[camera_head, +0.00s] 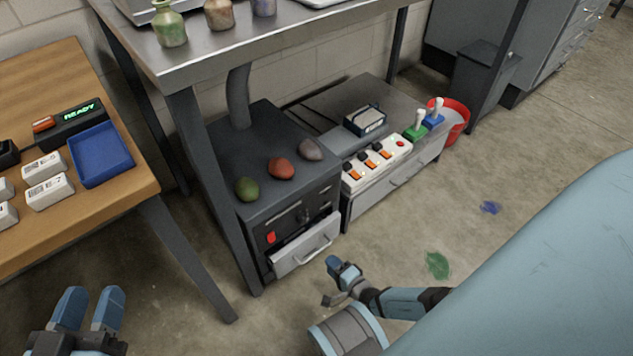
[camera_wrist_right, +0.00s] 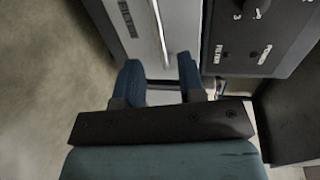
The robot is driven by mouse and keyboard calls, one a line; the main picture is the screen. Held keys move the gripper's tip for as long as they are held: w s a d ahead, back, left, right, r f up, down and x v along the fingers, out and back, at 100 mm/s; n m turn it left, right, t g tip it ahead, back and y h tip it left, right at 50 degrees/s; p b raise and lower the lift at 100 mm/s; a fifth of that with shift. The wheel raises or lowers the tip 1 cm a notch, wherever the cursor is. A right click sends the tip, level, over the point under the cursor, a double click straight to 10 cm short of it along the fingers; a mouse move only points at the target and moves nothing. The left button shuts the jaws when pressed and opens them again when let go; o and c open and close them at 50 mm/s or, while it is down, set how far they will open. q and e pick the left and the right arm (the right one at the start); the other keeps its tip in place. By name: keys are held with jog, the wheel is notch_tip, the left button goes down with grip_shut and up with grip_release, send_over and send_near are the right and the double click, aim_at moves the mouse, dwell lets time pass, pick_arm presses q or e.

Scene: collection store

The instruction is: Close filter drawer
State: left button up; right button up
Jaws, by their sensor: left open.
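The filter drawer (camera_head: 307,246) stands partly pulled out at the bottom front of a dark cabinet (camera_head: 295,215) under the metal table. Its light grey front and thin handle also show in the right wrist view (camera_wrist_right: 182,30). My right gripper (camera_head: 334,279) is just in front of and below the drawer front, fingers apart and empty. In the right wrist view its blue fingers (camera_wrist_right: 160,75) point at the drawer front; whether they touch it I cannot tell. My left gripper (camera_head: 88,306) is open and empty at the lower left, away from the cabinet.
Several stones, including a red one (camera_head: 281,168), lie on the cabinet top. A grey unit with a switch panel (camera_head: 376,164) stands to its right, with a red bucket (camera_head: 455,120) beyond. Table legs (camera_head: 205,190) stand left of the cabinet.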

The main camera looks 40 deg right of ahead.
aim_at(318, 251)
pick_arm(q)
jog(key=shift+w+a+r+m+t+h+b, duration=0.2)
jog(key=shift+w+a+r+m+t+b, duration=0.15)
jog(key=shift+m+b, duration=0.3)
jog(key=shift+w+a+r+m+t+h+b, duration=0.25)
jog(key=shift+w+m+b, duration=0.2)
jog(key=shift+m+b, duration=0.2)
pick_arm(e)
jog(key=shift+x, duration=3.8)
pick_arm(q)
jog(key=shift+d+f, duration=0.1)
pick_arm(e)
grip_shut()
